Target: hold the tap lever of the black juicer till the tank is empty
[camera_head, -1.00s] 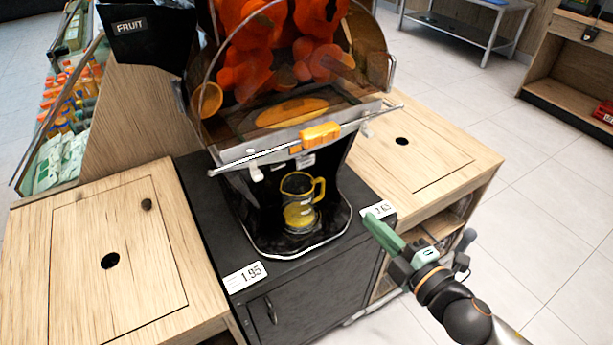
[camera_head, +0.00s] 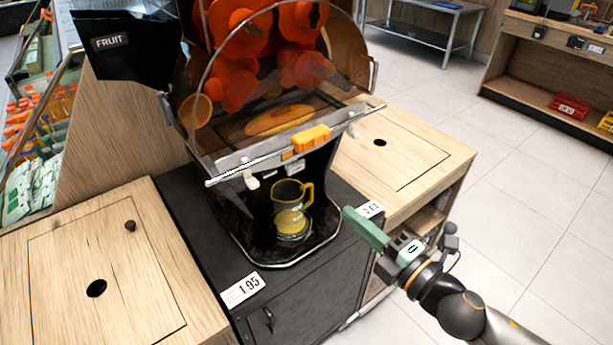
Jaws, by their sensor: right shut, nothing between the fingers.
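The black juicer (camera_head: 225,190) stands on a dark cabinet, with oranges behind its clear cover. A small white tap-like part (camera_head: 251,180) hangs below the left of its front bar; I cannot tell for sure that it is the tap lever. A clear jug (camera_head: 288,192) with a yellow rim and handle stands upright in the juicer's bay, with yellow in its lower part. My right gripper (camera_head: 364,228), with green fingers, is shut and empty. It appears to the right of the bay, near the cabinet's right price tag, apart from the juicer. My left gripper is out of view.
An orange handle (camera_head: 311,138) sits on the cover's front bar. Wooden counters stand left (camera_head: 60,250) and right (camera_head: 420,150) of the cabinet, each with a round hole. Price tags (camera_head: 243,289) lie at the cabinet's front edge. Open tiled floor lies to the right.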

